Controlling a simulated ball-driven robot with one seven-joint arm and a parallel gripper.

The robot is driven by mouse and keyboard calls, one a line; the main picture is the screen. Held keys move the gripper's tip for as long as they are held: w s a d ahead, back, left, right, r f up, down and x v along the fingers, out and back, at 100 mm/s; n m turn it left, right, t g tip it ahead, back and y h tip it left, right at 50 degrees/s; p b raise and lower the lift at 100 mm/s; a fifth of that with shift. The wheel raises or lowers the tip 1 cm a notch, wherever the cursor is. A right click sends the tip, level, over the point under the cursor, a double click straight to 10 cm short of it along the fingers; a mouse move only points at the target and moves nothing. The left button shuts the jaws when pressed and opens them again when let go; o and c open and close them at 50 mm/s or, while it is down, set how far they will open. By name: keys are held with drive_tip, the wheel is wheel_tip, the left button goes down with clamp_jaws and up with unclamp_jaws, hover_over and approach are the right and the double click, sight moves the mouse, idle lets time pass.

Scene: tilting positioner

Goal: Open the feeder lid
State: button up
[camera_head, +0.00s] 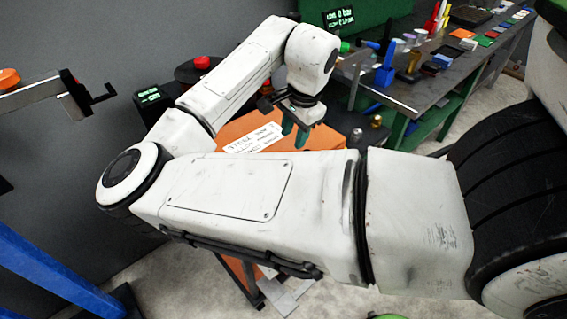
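An orange box-like top (318,139) with white printed labels (254,139) sits below my forearm; it may be the feeder, but I cannot make out a separate lid edge or handle. My gripper (295,131) points down over its right part, with two green fingertips a little apart and nothing visible between them. I cannot tell whether the fingertips touch the surface. My own white arm crosses the view and hides the near side of the orange top.
A grey workbench (425,98) with a blue holder (385,74) and several small parts runs along the upper right. A red button (202,63) and a small green-lit display (150,96) stand behind my arm. A blue beam (50,272) is at lower left.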

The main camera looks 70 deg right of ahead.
drive_tip(key=f, duration=0.3)
drive_tip(key=w+f, duration=0.1)
drive_tip(key=f, duration=0.2)
drive_tip(key=d+f+p, duration=0.1)
drive_tip(key=f, duration=0.3)
drive_tip(key=shift+w, duration=0.35)
drive_tip(key=shift+d, duration=0.1)
clamp_jaws()
drive_tip(key=shift+r, duration=0.1)
